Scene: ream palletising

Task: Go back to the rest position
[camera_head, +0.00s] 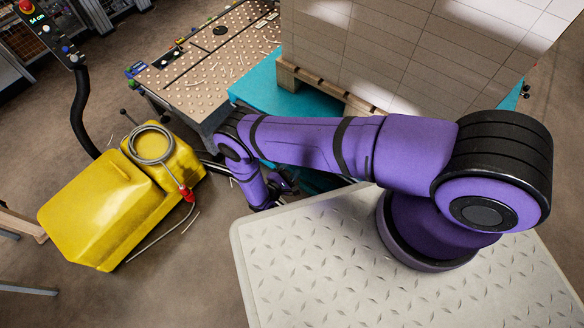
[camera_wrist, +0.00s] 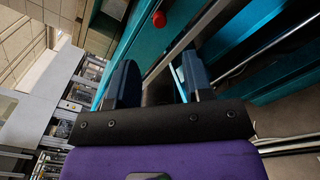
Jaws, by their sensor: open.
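My purple arm reaches left across the head view from its mount on the pale tread-plate deck (camera_head: 330,270). My gripper (camera_head: 283,184) hangs low at the arm's far end, beyond the deck's edge, partly hidden behind the arm. In the wrist view my gripper (camera_wrist: 158,82) shows two dark fingers standing apart with nothing between them. A teal frame with a red button (camera_wrist: 159,19) lies beyond the fingers in that view.
A pallet (camera_head: 320,88) with a tall stack of pale reams (camera_head: 400,45) stands on a teal platform (camera_head: 270,92) at the back. A ball-studded table (camera_head: 205,70) is at back left. A yellow machine (camera_head: 105,210) with a hose stands left; open floor (camera_head: 190,285) lies in front.

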